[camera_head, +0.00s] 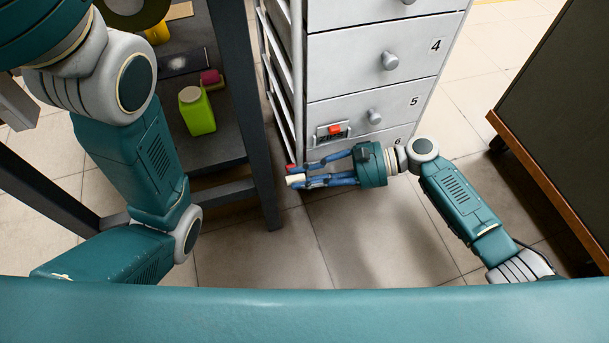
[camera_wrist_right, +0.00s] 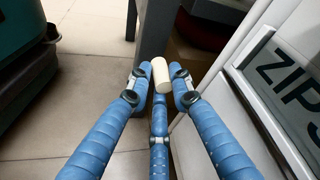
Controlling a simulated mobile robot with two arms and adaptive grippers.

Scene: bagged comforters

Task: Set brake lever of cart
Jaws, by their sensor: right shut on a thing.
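The cart (camera_head: 375,70) is a light grey drawer unit with round knobs and drawers numbered 4, 5 and 6. A short cream cylinder (camera_head: 295,180) sticks out at its lower left corner and looks like the grip of the brake lever. My right gripper (camera_head: 305,178) reaches in from the right, low along the cart's front, its blue fingers closed around that cylinder. In the right wrist view the cream cylinder (camera_wrist_right: 160,75) sits between the fingertips. The rest of the lever is hidden. My left arm shows at the left, but its gripper is out of view.
A dark table (camera_head: 232,70) with a lower shelf stands left of the cart, holding a green bottle (camera_head: 197,112) and a magenta item (camera_head: 211,78). A dark wood-edged panel (camera_head: 560,110) stands at the right. Tiled floor between is clear.

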